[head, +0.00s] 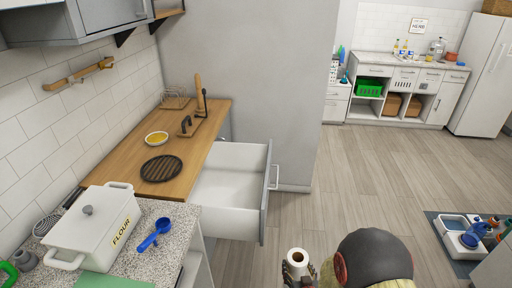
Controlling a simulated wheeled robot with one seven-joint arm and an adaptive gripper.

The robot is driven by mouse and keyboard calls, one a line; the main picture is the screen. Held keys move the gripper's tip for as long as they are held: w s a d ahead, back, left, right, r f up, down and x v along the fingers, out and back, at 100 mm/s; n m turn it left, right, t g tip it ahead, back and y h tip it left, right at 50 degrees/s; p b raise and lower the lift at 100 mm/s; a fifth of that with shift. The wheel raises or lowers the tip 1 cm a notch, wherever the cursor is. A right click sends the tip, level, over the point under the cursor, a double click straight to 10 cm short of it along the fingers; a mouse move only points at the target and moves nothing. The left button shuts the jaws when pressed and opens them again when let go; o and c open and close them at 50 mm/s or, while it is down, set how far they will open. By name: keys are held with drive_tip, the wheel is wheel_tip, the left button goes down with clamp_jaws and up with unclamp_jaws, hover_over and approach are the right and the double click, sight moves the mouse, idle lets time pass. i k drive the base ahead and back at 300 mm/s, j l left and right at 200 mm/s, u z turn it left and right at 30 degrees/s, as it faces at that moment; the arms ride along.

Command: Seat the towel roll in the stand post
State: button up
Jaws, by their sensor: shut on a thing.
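The white towel roll (297,257) shows at the bottom centre, its brown core opening facing up. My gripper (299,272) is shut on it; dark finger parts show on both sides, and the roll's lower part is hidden. The roll is out over the floor, in front of and to the right of the open drawer. An upright wooden post (198,82) stands at the back of the wooden counter, probably the stand post, with nothing seen around it. A dark upright piece is beside it. The roll is well apart from the post.
The open drawer (225,190) juts out from the wooden counter (215,120). On the counter are a yellow-filled bowl (157,138), a dark round trivet (161,168) and a rack (174,98). A flour box (92,225) and blue scoop (155,234) are nearer.

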sight(201, 108)
drive_tip(key=i+l+z, duration=0.2)
drive_tip(key=z, duration=0.15)
drive_tip(key=i+l+z, duration=0.1)
drive_tip(key=i+z, duration=0.6)
drive_tip(key=i+u, duration=0.2)
drive_tip(key=i, duration=0.25)
drive_tip(key=i+u, duration=0.2)
drive_tip(key=i, duration=0.3)
drive_tip(key=i+l+u, duration=0.2)
drive_tip(key=i, duration=0.25)
drive_tip(key=i+l+u, duration=0.2)
drive_tip(key=i, duration=0.25)
